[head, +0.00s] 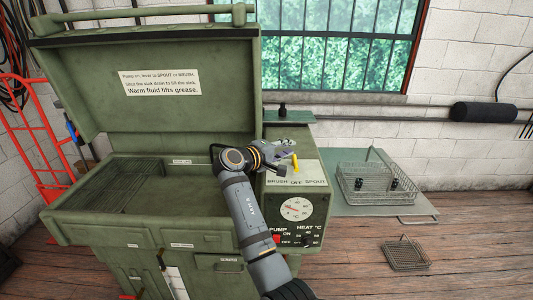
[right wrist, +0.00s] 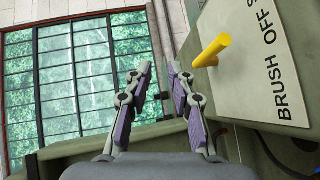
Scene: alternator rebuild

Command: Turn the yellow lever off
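The yellow lever (head: 295,163) stands out from the sloped pale panel labelled BRUSH, OFF and SPOUT on the green parts washer. In the head view it shows above the word OFF; its exact setting is hard to tell. My right gripper (head: 286,147) is just behind and left of the lever. In the right wrist view the lever (right wrist: 212,50) is to the right of my right gripper (right wrist: 159,72), outside the gap between the fingers. The fingers are parted and hold nothing. I see no contact with the lever. My left gripper is out of view.
The washer's raised lid (head: 155,105) stands left of my right arm, above the open sink. Below the lever panel are a round dial (head: 296,208) and pump and heat controls. A side shelf (head: 346,205) with a wire basket (head: 366,197) stands right; another basket (head: 406,257) is lower.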

